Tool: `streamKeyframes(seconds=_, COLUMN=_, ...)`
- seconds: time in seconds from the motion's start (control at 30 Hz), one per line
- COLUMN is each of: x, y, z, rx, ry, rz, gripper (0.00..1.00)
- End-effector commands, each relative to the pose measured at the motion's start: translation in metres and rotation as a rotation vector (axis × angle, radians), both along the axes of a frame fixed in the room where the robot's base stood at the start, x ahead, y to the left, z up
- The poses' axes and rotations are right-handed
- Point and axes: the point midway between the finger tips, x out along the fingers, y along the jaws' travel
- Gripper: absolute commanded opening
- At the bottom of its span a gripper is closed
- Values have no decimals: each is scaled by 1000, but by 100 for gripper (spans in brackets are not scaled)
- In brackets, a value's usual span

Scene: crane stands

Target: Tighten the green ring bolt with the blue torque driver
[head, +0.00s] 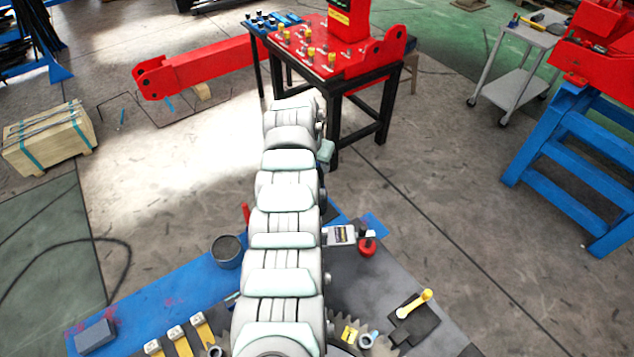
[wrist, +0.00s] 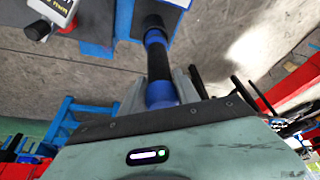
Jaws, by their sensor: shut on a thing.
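The blue torque driver (wrist: 157,66) has a black grip between blue bands. It is in the wrist view, between the grey fingers of my gripper (wrist: 162,90), which is shut on it. In the head view my arm hides the driver and most of my gripper. I cannot pick out a green ring bolt in either view. Two small pale rings (head: 367,340) are near the front of the bench, their colour unclear.
The blue bench (head: 150,300) holds a dark can (head: 227,252), a labelled white box (head: 341,235), a red item (head: 367,247), a yellow-handled tool (head: 424,301) and yellow pieces (head: 178,336).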

Motion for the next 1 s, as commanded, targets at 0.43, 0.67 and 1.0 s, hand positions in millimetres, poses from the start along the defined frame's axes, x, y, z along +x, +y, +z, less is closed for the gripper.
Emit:
streamKeyframes(seconds=0.43, x=1, y=0, z=10, rx=0, ry=-2, rz=-1, gripper=0)
streamKeyframes(seconds=0.67, x=2, y=0, z=21, rx=0, ry=-5, rz=0, gripper=0)
streamKeyframes(seconds=1.0, x=2, y=0, z=36, rx=0, ry=-8, rz=0, gripper=0)
